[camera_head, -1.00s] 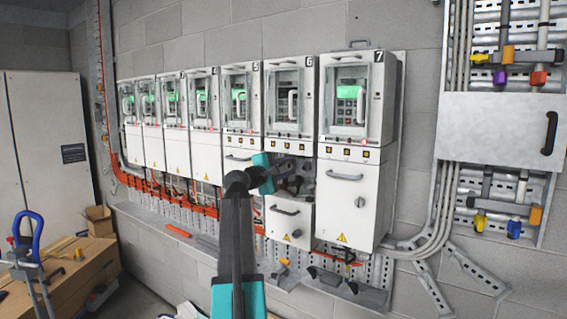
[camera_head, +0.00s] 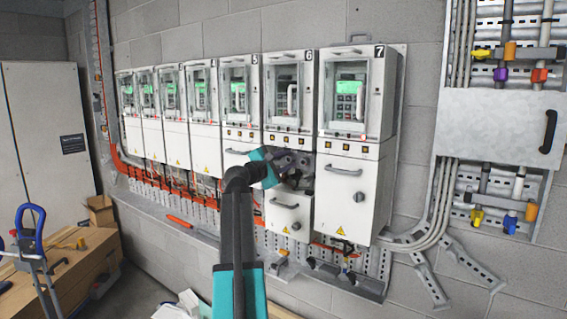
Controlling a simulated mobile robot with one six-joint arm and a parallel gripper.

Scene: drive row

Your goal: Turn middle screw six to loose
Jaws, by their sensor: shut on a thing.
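Drive six (camera_head: 283,98) is a white cabinet in the row on the wall, with the number 6 at its top right. Its lower cover (camera_head: 289,217) sits low, and a dark recess with several round dark screw heads (camera_head: 303,162) shows above it. My gripper (camera_head: 278,165) comes in from the left at this recess, its teal wrist end tilted. It is shut on a screw at the recess's left or middle part; which screw I cannot tell, as the wrist hides the fingertips and part of the recess.
Drive seven (camera_head: 345,195) stands close on the right with its lower door shut and handle protruding. Drive five (camera_head: 240,130) is close on the left. A perforated rail (camera_head: 325,275) runs below.

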